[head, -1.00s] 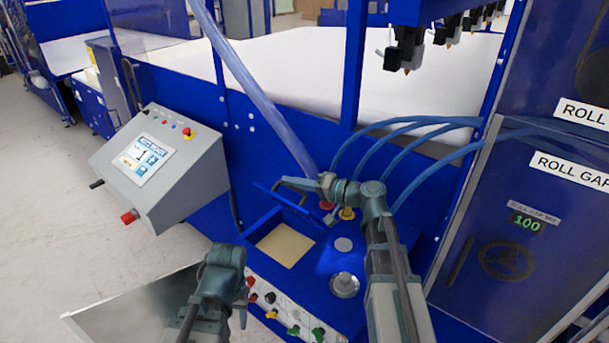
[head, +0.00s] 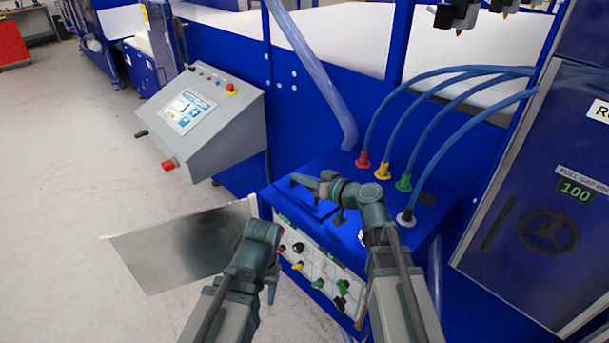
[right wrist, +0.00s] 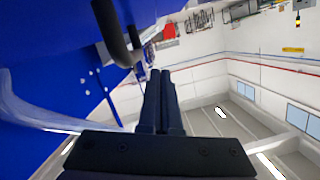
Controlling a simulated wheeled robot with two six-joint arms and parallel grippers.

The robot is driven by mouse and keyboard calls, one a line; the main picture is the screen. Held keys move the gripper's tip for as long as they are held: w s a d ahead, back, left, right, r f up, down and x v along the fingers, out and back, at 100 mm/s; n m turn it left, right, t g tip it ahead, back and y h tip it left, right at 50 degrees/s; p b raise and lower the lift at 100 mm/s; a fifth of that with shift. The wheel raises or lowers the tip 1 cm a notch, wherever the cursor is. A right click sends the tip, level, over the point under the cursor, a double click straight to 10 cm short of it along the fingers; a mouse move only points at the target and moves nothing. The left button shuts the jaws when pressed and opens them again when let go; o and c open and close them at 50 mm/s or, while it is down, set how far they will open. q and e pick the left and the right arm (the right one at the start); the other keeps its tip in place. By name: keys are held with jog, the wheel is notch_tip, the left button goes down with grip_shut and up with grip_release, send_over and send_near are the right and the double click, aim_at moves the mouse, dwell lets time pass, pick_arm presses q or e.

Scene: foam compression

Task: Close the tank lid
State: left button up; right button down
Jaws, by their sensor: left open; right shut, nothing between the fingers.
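The blue tank lid (head: 297,203) lies about flat on top of the blue tank cabinet (head: 318,265), at its left end. No tan opening shows there; my right arm hides part of the top. My right gripper (head: 300,181) is shut and empty, just above the lid in the head view. Whether it touches the lid I cannot tell. Its closed fingers (right wrist: 160,100) show in the right wrist view, near a dark curved bar (right wrist: 117,35). My left gripper (head: 270,288) is open and empty, low in front of the cabinet, away from the lid.
Blue hoses run to red (head: 362,160), yellow, green and white fittings behind the lid. A grey control console (head: 200,120) stands at the left. A flat metallic panel (head: 180,250) sticks out left of the cabinet. Coloured valve knobs (head: 298,248) line the cabinet front. Floor at left is clear.

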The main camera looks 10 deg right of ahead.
jog(key=shift+s+a+f+b, duration=0.1)
jog(key=shift+s+f+b, duration=0.05)
jog(key=shift+f+b, duration=0.15)
jog(key=shift+s+a+f+b, duration=0.1)
jog(key=shift+f+b, duration=0.05)
jog(key=shift+f, duration=0.2)
jog(key=shift+r, duration=0.1)
